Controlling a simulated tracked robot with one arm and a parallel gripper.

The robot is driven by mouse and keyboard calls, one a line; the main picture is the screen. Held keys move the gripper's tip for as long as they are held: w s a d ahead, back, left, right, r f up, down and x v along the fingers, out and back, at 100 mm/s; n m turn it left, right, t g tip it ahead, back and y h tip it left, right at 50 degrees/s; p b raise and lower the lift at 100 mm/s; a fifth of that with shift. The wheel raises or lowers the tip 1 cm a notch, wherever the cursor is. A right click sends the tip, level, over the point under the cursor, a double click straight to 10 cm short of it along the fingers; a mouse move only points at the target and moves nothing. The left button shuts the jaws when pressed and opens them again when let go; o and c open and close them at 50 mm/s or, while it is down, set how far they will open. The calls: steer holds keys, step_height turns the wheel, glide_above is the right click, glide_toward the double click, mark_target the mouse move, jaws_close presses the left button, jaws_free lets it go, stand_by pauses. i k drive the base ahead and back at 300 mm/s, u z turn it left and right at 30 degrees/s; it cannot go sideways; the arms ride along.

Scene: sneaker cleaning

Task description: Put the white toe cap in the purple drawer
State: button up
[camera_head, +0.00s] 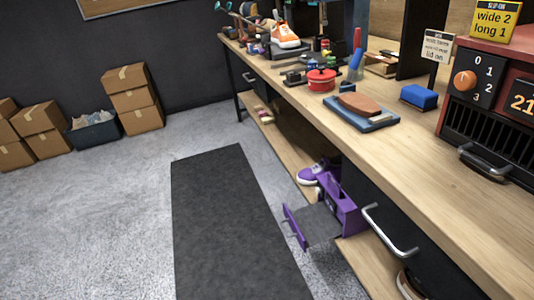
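The purple drawer (294,229) is pulled out from a small purple cabinet (344,207) on the low shelf under the workbench. Its grey inside looks empty. I cannot make out a separate white toe cap anywhere. An orange sneaker (285,35) with a white sole stands at the far end of the bench top. A purple sneaker (313,173) with a pale sole sits on the low shelf behind the purple cabinet. My gripper is not in view.
The wooden bench top (440,170) carries a red pot (321,80), a blue tray (352,115) with a brown block, a blue box (418,97) and a red machine (484,93). A dark mat (225,215) lies on open floor. Cardboard boxes (131,95) stand by the wall.

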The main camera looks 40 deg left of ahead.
mark_target(316, 221)
steer(key=z, duration=0.25)
steer(key=i, duration=0.15)
steer(key=u, duration=0.8)
steer(key=k, duration=0.6)
steer(key=u, duration=0.45)
steer(key=i, duration=1.6)
steer(key=z, duration=0.45)
